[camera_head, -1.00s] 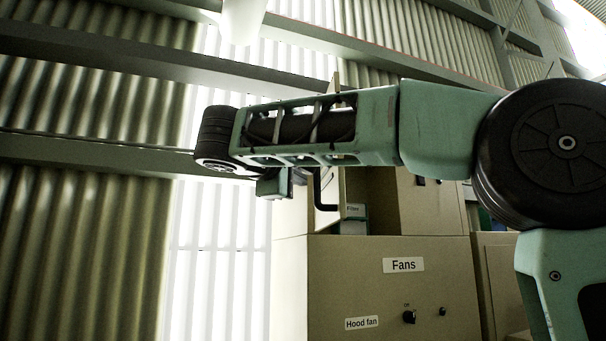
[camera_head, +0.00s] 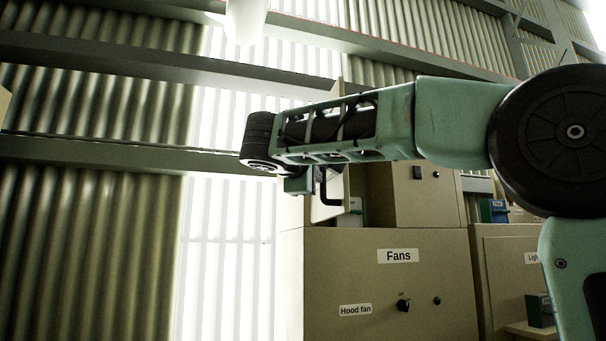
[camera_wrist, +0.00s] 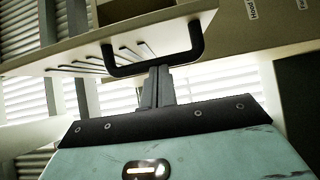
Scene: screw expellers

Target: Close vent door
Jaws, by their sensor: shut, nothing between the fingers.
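The vent door is a beige panel with dark slots (camera_wrist: 100,55) and a black bar handle (camera_wrist: 192,48) in the wrist view. It stands open, swung out from the cabinet. In the head view the door (camera_head: 343,186) shows edge-on behind my arm, with its handle (camera_head: 323,192) on the left face. My gripper (camera_wrist: 160,70) is shut and empty, its fingertips at the middle of the handle bar. I cannot tell whether they touch it. In the head view my arm hides much of the door and the fingers.
The beige cabinet bears a "Fans" label (camera_head: 398,256) and a "Hood fan" label (camera_head: 356,310) beside a black knob (camera_head: 403,305). An upper box (camera_head: 410,195) stands right of the door. Another cabinet (camera_head: 505,275) stands at the right. Corrugated walls are behind.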

